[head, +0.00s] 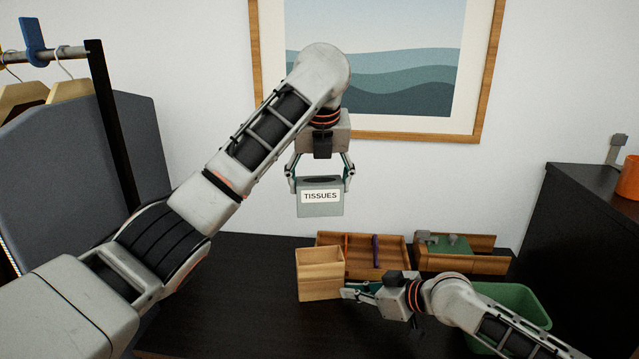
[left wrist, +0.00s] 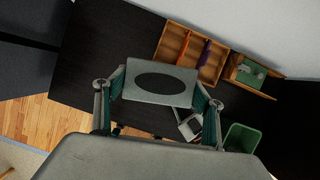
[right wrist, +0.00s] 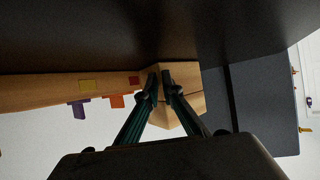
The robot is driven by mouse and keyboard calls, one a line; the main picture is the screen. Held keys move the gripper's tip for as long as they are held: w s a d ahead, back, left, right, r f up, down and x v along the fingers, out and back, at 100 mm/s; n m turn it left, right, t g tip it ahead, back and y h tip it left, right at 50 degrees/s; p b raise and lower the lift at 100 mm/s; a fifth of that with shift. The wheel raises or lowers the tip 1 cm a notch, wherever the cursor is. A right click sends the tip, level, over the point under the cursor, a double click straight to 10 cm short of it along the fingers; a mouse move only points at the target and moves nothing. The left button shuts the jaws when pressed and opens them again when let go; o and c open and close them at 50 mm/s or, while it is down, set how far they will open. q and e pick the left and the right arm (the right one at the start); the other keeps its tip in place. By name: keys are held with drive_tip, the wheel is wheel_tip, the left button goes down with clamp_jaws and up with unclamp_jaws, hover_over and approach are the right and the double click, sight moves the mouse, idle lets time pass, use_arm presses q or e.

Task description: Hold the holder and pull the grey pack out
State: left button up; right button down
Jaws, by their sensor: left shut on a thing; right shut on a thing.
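The grey pack (head: 320,210), labelled "TISSUES", hangs upright in the air in the head view. My left gripper (head: 321,181) is shut on its two sides. The left wrist view shows the pack's top with a dark oval opening (left wrist: 160,82). The wooden holder (head: 320,287) stands on the dark desk below the pack, with a clear gap between them. Its open top shows empty space inside. My right gripper (head: 347,292) is shut on the holder's lower right side. The right wrist view shows its fingers against the holder (right wrist: 187,72). In the left wrist view the pack hides the holder.
A wooden divided tray (head: 362,272) with orange and purple items stands behind the holder. Right of it is a wooden rack (head: 465,265) with a green item. A green bin (head: 515,305) is at the right, beside a dark cabinet (head: 580,225). The desk's left part is clear.

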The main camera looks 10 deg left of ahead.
drive_tip(key=shift+w+d+r, duration=0.2)
drive_tip(key=shift+w+r, duration=0.1)
use_arm(q)
drive_tip(key=shift+w, duration=0.1)
use_arm(e)
drive_tip(key=c, duration=2.1)
unclamp_jaws()
drive_tip(key=shift+c, duration=0.2)
use_arm(q)
drive_tip(key=shift+w+f, duration=0.1)
use_arm(e)
drive_tip(key=shift+a+f, duration=0.15)
drive_tip(key=shift+f, duration=0.1)
drive_tip(key=shift+s, duration=0.15)
